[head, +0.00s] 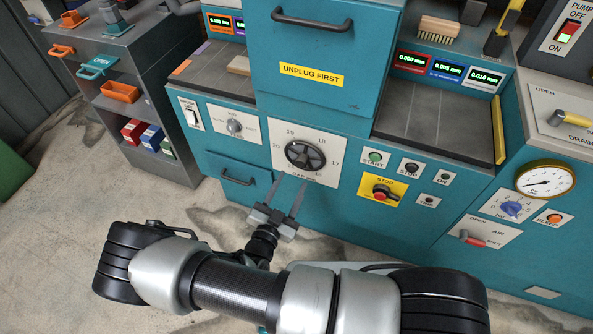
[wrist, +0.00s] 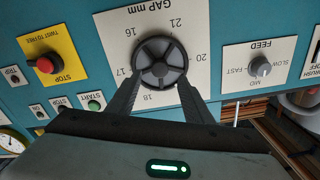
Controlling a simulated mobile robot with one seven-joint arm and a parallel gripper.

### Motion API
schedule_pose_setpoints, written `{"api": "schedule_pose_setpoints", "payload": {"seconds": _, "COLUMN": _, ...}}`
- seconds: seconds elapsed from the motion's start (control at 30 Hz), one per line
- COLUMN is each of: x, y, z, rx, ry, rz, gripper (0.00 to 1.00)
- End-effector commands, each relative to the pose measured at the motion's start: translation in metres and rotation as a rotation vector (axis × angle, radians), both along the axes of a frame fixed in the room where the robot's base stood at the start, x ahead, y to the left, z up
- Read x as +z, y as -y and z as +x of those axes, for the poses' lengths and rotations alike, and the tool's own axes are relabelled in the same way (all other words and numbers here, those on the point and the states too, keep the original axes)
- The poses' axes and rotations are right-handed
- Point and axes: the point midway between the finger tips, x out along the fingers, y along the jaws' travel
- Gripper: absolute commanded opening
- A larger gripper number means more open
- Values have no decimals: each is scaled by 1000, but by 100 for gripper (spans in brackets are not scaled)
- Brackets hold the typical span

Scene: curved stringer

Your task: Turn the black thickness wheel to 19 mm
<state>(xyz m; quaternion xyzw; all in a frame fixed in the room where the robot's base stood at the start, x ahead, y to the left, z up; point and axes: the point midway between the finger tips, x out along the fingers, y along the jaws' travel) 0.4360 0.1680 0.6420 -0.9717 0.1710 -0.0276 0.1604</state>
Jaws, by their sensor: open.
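The black thickness wheel (head: 305,155) is a round spoked knob on a white plate marked with numbers, on the teal machine front. In the head view, 19 is at its upper left, with 18 and 17 to the right. The wheel also shows in the wrist view (wrist: 160,62), where the plate reads upside down as "GAP mm" and 19 is hidden. I cannot make out which number the wheel is set to. My gripper (head: 289,183) is open, with its fingers pointing at the wheel. In the wrist view the fingertips (wrist: 159,82) flank its lower part; contact is unclear.
Left of the wheel is the feed knob (head: 234,126). Right of it are the start button (head: 375,157) and a red stop button on a yellow plate (head: 381,192). A drawer handle (head: 238,177) projects at lower left. The floor before the machine is open.

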Motion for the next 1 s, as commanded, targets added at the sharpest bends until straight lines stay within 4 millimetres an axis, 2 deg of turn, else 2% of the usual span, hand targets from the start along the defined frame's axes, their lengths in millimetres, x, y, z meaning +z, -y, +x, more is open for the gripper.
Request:
{"api": "schedule_pose_setpoints", "payload": {"seconds": 0.2, "x": 1, "y": -19, "z": -51, "rx": 3, "ry": -1, "rz": 0, "gripper": 46}}
{"api": "schedule_pose_setpoints", "payload": {"seconds": 0.4, "x": 0, "y": -30, "z": -83, "rx": 0, "ry": -1, "rz": 1, "gripper": 46}}
{"api": "schedule_pose_setpoints", "payload": {"seconds": 0.6, "x": 0, "y": -35, "z": -97, "rx": 0, "ry": 0, "rz": 0, "gripper": 46}}
{"api": "schedule_pose_setpoints", "payload": {"seconds": 1.0, "x": 0, "y": -35, "z": -98, "rx": -1, "ry": 1, "rz": 0, "gripper": 46}}
